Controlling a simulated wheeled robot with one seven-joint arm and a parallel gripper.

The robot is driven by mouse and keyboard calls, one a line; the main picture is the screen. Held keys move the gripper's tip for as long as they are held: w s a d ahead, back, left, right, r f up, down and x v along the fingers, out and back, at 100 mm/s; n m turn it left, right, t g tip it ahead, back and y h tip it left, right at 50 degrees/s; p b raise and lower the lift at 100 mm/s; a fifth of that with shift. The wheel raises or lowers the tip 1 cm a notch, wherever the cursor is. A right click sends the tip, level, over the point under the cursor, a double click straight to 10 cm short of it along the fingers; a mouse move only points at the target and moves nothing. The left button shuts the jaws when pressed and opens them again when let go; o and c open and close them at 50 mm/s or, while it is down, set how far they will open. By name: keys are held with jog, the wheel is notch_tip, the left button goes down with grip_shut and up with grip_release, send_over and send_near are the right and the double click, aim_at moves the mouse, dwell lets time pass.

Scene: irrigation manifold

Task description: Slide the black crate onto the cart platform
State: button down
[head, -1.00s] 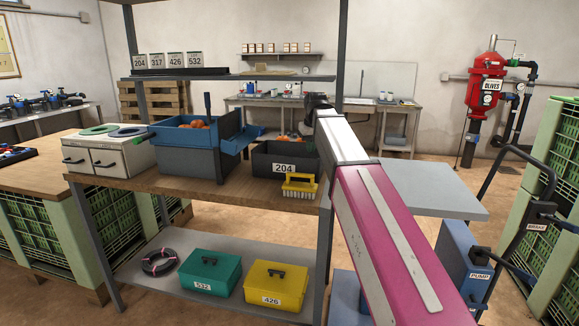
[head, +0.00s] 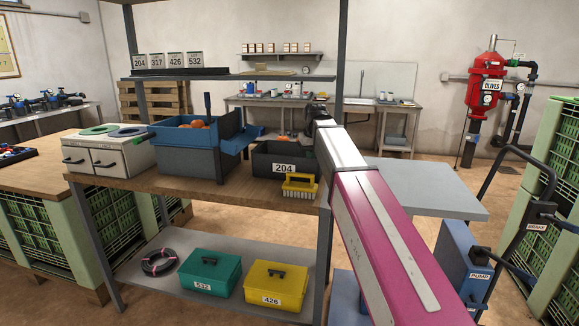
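The black crate (head: 268,160) with a white "204" label sits on the wooden shelf top, near its right end. Something orange shows at its far edge. The cart platform (head: 430,194) is a flat grey plate to the right of the shelf, partly behind my arm. My arm reaches from the lower right up to the crate's right side. My gripper (head: 314,112) is a small dark shape at the arm's far end, by the crate's right rear; its fingers are hidden, and I cannot tell whether it touches the crate.
A yellow brush (head: 300,187) lies in front of the crate. A blue bin (head: 190,150) with orange things stands to its left. A shelf post (head: 342,60) rises behind the arm. The cart's handle (head: 495,190) and blue pump box (head: 462,262) are at the right.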

jog(key=shift+f, duration=0.35)
jog(key=shift+d, duration=0.1)
jog(key=shift+s+d, duration=0.4)
jog(key=shift+d, duration=1.55)
jog(key=shift+s+d, duration=0.4)
jog(key=shift+d, duration=1.5)
jog(key=shift+s+d, duration=0.4)
jog(key=shift+d, duration=1.55)
jog(key=shift+s+d, duration=0.4)
jog(key=shift+d, duration=1.55)
jog(key=shift+s+d, duration=0.35)
jog(key=shift+d, duration=1.6)
jog(key=shift+s+d, duration=0.4)
jog(key=shift+d, duration=1.55)
jog(key=shift+d, duration=0.1)
jog(key=shift+s+d, duration=0.4)
jog(key=shift+d, duration=1.55)
jog(key=shift+s+d, duration=0.35)
jog(key=shift+d, duration=1.55)
jog(key=shift+s+d, duration=0.4)
jog(key=shift+d, duration=1.55)
